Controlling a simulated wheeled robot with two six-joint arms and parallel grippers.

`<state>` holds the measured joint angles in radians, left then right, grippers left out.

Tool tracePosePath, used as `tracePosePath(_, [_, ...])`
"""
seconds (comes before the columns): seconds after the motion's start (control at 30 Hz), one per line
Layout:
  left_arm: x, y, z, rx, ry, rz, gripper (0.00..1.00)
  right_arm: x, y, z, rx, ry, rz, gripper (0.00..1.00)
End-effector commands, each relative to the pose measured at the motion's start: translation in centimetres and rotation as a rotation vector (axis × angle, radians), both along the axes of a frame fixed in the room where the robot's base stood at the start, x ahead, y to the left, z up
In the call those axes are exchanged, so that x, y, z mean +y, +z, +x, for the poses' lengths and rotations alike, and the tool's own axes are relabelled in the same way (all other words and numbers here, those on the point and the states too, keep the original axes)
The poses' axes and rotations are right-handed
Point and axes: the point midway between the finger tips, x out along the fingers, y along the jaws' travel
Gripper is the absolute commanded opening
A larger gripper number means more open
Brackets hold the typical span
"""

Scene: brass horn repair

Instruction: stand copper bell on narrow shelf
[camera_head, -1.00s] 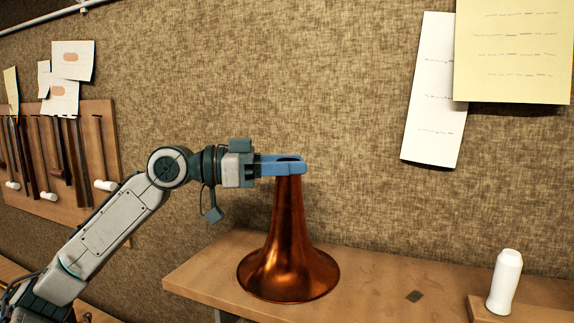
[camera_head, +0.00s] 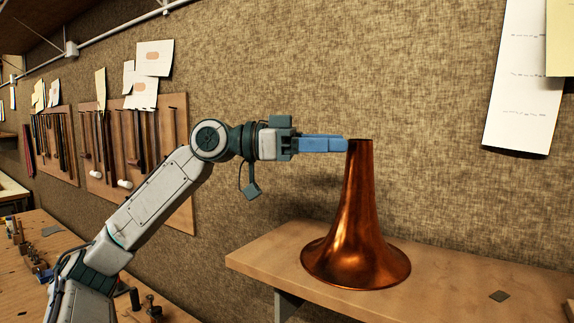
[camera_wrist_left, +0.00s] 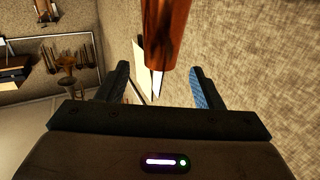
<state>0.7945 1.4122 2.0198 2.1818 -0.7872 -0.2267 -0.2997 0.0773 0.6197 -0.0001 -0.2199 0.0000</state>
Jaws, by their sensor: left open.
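The copper bell (camera_head: 357,235) stands upright on the narrow wooden shelf (camera_head: 270,250), its wide flare down and its narrow end up. My left gripper (camera_head: 345,144) is open, level with the top of the bell's neck and just to the left of it. In the left wrist view the copper neck (camera_wrist_left: 168,35) shows beyond and between the two spread fingers (camera_wrist_left: 160,88), with nothing held. My right gripper is in no view.
A workbench (camera_head: 30,255) with small tools lies at the lower left. Tool boards (camera_head: 180,190) and pinned papers hang on the wall behind.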

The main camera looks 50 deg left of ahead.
Motion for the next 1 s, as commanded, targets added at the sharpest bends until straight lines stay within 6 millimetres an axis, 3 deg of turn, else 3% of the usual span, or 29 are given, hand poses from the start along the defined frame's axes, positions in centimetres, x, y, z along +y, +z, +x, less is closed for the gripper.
tracePosePath(0.03, [0.6,-0.7,-0.4,-0.003,0.003,0.000,0.60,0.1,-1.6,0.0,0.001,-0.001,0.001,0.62])
tracePosePath(0.33, [3.6,-0.5,-3.1,-0.003,0.001,-0.002,0.60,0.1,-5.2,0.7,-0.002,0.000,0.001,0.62])
tracePosePath(0.6, [5.2,-0.1,-4.5,-0.001,0.000,-0.001,0.60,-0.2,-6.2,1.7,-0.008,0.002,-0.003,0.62])
tracePosePath(1.0, [5.3,0.0,-4.6,0.001,-0.001,-0.001,0.60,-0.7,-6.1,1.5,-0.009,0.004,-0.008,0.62])
